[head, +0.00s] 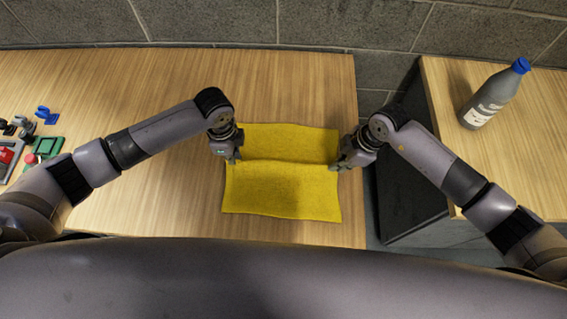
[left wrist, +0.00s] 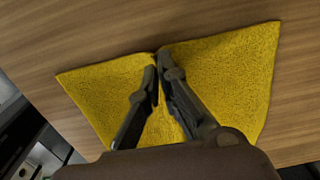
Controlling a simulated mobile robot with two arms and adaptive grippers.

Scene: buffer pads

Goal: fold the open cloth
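The yellow cloth (head: 282,192) lies spread on the wooden table, with a raised crease across its middle from left edge to right edge. My left gripper (head: 235,158) is at the left end of this crease, shut on the cloth's edge. In the left wrist view, its fingertips (left wrist: 159,62) are close together with the cloth (left wrist: 225,75) pinched between them, and the cloth spreads to both sides. My right gripper (head: 341,166) is at the right end of the crease and appears shut on the right edge. Its fingertips are small and partly hidden.
The wooden table (head: 140,205) is bare around the cloth, and its right edge is close to my right gripper. Several small coloured items, including a blue one (head: 46,115), lie at the far left. A grey bottle with a blue cap (head: 490,98) stands on a separate table at right.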

